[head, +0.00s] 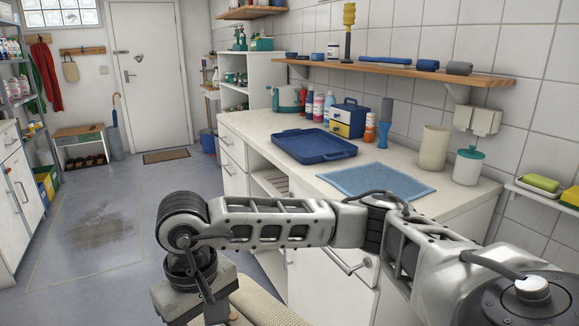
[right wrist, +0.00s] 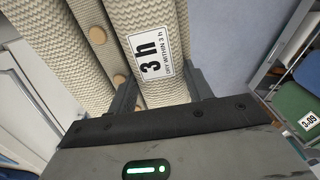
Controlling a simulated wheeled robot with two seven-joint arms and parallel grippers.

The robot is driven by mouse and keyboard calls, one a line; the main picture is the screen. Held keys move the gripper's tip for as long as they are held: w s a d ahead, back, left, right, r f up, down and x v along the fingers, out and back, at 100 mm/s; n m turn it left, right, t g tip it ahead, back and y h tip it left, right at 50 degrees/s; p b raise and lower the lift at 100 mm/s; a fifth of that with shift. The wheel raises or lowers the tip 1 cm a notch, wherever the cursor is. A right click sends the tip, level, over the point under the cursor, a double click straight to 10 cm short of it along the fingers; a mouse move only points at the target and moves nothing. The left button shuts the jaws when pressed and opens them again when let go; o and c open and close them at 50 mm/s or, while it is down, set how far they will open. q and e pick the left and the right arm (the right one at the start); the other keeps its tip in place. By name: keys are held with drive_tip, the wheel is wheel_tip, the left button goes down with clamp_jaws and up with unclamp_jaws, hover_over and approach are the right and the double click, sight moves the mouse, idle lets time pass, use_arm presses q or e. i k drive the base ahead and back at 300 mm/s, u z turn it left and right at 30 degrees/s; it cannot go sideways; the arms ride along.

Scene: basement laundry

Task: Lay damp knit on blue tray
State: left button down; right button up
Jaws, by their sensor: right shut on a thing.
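The blue tray (head: 312,152) lies flat and empty on the white counter, right of centre in the head view. The damp knit (head: 252,308) is cream and ribbed; only part of it shows at the bottom edge of the head view. In the right wrist view the knit (right wrist: 205,40) hangs in folds, with wooden buttons and a white label reading "3 h, dry within 3 h". My right gripper (right wrist: 163,92) is shut on the knit, its fingers on either side of a fold. It is low in front of the counter, well short of the tray. My left gripper is not in view.
A light blue cloth (head: 376,181) lies on the counter in front of the tray. A wooden shelf (head: 420,72) overhangs the counter's back. The floor at left is open.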

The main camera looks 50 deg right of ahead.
sight(312, 147)
drive_tip(key=u, duration=0.05)
drive_tip(key=i, duration=2.05)
drive_tip(key=z, duration=0.45)
drive_tip(key=i, duration=1.85)
drive_tip(key=z, duration=1.95)
drive_tip(key=i, duration=0.9)
drive_tip(key=z, duration=0.85)
